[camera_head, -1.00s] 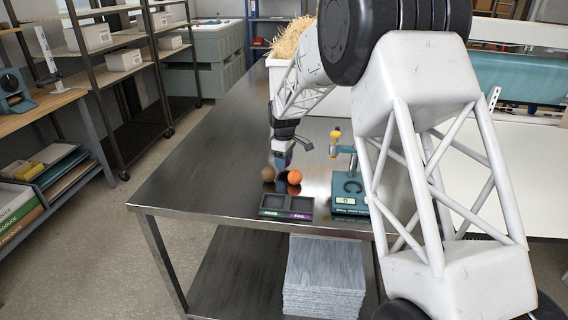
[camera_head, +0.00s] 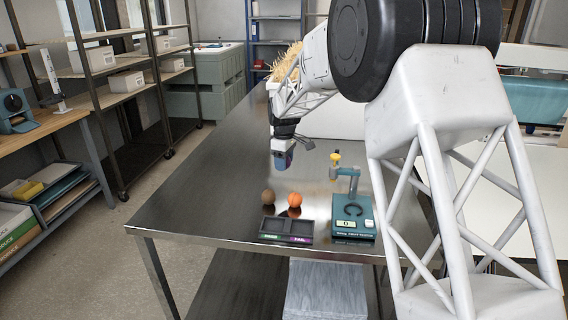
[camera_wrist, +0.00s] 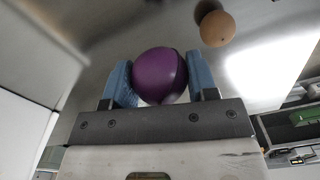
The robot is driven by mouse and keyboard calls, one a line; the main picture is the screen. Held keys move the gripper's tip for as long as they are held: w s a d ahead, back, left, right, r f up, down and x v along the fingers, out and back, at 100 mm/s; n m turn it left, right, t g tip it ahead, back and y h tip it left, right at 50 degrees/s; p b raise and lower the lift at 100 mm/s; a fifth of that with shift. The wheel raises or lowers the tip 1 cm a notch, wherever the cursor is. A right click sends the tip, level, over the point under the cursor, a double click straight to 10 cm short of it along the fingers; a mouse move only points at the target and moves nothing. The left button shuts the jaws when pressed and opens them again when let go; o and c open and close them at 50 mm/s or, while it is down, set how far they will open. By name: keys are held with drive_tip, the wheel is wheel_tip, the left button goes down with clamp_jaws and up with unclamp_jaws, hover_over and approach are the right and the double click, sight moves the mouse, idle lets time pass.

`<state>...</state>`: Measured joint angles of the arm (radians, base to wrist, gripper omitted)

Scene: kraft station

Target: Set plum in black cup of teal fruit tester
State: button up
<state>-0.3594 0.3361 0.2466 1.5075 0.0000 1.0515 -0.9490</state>
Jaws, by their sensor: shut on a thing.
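My gripper (camera_head: 284,163) is above the steel table, behind the two fruits in the head view. Its blue fingers are shut on a purple plum (camera_wrist: 160,76), seen clearly between them in the wrist view. In the head view the plum is mostly hidden by the fingers. The teal fruit tester (camera_head: 366,230) stands to the right near the table's front edge. It has a small display, a dark round cup (camera_head: 349,207) on its top and an arm with a yellow-topped plunger (camera_head: 335,168). The cup looks empty.
A brown round fruit (camera_head: 268,196) and an orange fruit (camera_head: 295,199) sit on the table behind a dark two-compartment tray (camera_head: 287,238). The brown one also shows in the wrist view (camera_wrist: 217,28). A white box with straw (camera_head: 290,62) stands at the back. The left tabletop is clear.

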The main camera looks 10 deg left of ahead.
idle(0.4)
drive_tip(key=shift+s+d+r, duration=0.2)
drive_tip(key=shift+d+r, duration=0.15)
drive_tip(key=shift+d, duration=0.15)
drive_tip(key=s+d+r, duration=0.4)
drive_tip(key=d+r, duration=0.1)
drive_tip(key=d, duration=0.2)
drive_tip(key=s+d+r, duration=0.4)
drive_tip(key=d+r, duration=0.1)
drive_tip(key=d, duration=0.3)
hover_over(353, 210)
wheel_tip(353, 210, down, 11)
drive_tip(key=shift+s+f, duration=0.1)
drive_tip(key=shift+f, duration=2.55)
drive_tip(key=shift+f, duration=0.75)
idle(0.5)
